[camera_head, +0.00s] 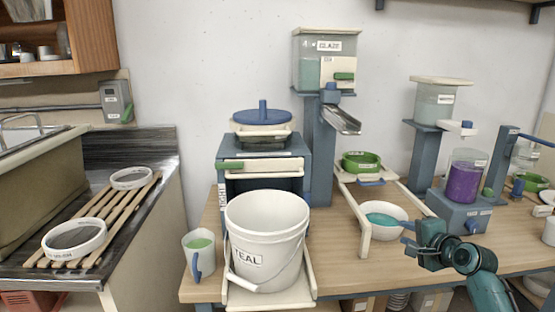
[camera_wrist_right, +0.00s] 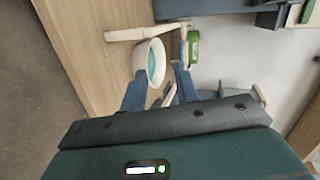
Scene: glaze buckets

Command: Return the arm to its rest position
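My right arm comes in at the lower right of the head view. Its gripper (camera_head: 406,234) is just right of a white bowl (camera_head: 378,230) with teal liquid. In the right wrist view the two blue fingers of the gripper (camera_wrist_right: 158,86) stand apart with nothing held between them. The bowl (camera_wrist_right: 149,60) shows beyond the fingers, with teal inside. I cannot tell the exact gap between fingers and bowl. My left gripper is not in view.
A white bucket (camera_head: 265,232) labelled TEAL stands on a cream board at the table front. A mug (camera_head: 199,262) with green content is left of it. A blender (camera_head: 464,186) with purple liquid stands behind my right gripper. A glaze dispenser (camera_head: 324,65) rises at the back.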

